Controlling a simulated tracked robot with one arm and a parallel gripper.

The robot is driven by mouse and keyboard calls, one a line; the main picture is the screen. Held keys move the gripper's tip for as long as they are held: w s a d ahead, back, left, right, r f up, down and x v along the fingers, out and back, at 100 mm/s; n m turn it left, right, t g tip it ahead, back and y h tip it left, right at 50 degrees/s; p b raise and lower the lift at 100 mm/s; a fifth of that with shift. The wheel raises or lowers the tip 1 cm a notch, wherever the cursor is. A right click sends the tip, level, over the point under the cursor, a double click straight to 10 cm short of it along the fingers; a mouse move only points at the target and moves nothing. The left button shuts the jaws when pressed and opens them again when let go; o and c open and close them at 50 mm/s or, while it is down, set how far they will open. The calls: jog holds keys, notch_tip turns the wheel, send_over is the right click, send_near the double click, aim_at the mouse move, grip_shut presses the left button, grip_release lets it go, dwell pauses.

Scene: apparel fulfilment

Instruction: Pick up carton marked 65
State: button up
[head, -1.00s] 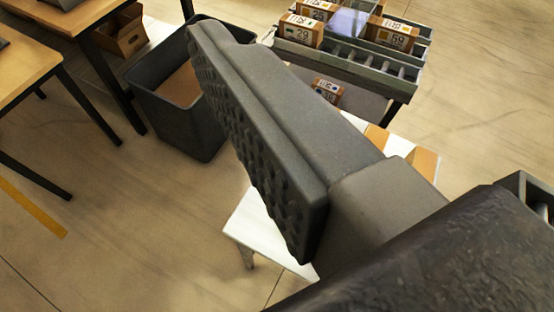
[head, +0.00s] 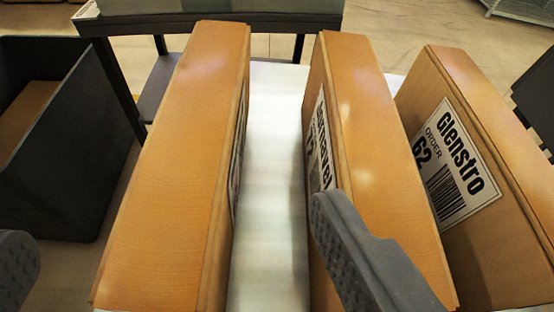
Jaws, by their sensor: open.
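Three upright orange-brown cartons stand apart on a white surface (head: 270,180). The right carton (head: 480,210) has a label (head: 455,165) reading "Glenstro ORDER 62". The middle carton (head: 375,150) has a label that is only partly visible, its number unclear. The left carton (head: 185,130) has a label on its right side, seen edge-on and unreadable. I cannot read 65 on any carton. My gripper (head: 172,225) is open and empty. Its left finger is left of the left carton; its right finger overlaps the middle carton's lower front in the picture. I cannot tell whether it touches.
A dark grey bin (head: 70,150) with cardboard inside stands at the left. A dark-framed stand (head: 215,18) is behind the cartons. A narrow white gap separates the left and middle cartons. Open floor (head: 420,30) shows at the back right.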

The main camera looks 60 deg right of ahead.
aim_at(196, 125)
jog(key=b+x, duration=0.1)
jog(key=x, duration=0.6)
jog(key=shift+w+d+f, duration=0.1)
jog(key=shift+w, duration=0.15)
jog(key=shift+f+b+x, duration=0.2)
jog(key=shift+b+x, duration=0.65)
jog(key=shift+x, duration=1.7)
jog(key=shift+s, duration=0.2)
grip_shut()
